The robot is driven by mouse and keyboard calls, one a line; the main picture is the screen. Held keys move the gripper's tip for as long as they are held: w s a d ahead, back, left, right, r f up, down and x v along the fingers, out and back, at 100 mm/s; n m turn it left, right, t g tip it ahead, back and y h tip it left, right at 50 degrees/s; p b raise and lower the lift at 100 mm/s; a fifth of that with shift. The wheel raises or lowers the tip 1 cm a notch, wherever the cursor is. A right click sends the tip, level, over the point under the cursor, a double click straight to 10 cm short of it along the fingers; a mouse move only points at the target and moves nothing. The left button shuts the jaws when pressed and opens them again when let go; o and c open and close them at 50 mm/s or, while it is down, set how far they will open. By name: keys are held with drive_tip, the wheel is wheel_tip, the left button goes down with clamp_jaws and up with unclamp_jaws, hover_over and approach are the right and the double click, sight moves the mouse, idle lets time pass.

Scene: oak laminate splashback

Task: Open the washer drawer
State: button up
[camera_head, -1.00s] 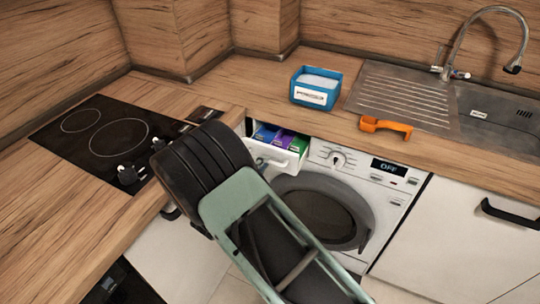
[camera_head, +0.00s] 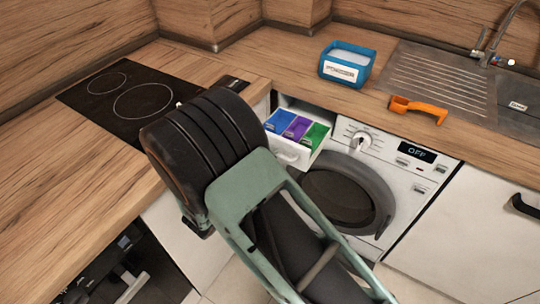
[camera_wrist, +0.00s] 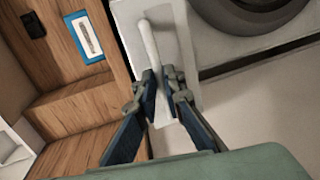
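The washer drawer (camera_head: 299,127) is pulled out of the upper left of the washing machine (camera_head: 395,160). Its blue, purple and green compartments show in the head view. In the wrist view, its white front (camera_wrist: 183,42) carries a raised white bar handle (camera_wrist: 148,42). My gripper (camera_wrist: 160,74) is at the near end of this handle, with its two dark fingertips close together on either side of it. It looks shut on the handle. In the head view my arm hides the fingers.
The counter above holds a blue powder box (camera_head: 347,64) and an orange object (camera_head: 418,108). A black hob (camera_head: 122,100) lies to the left and a sink (camera_head: 440,82) to the right. The round washer door (camera_head: 348,192) is shut below the drawer.

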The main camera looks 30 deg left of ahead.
drive_tip(key=o, duration=0.5)
drive_tip(key=shift+c, duration=0.2)
drive_tip(key=d+v, duration=0.1)
drive_tip(key=v, duration=1.1)
drive_tip(key=shift+a, duration=0.4)
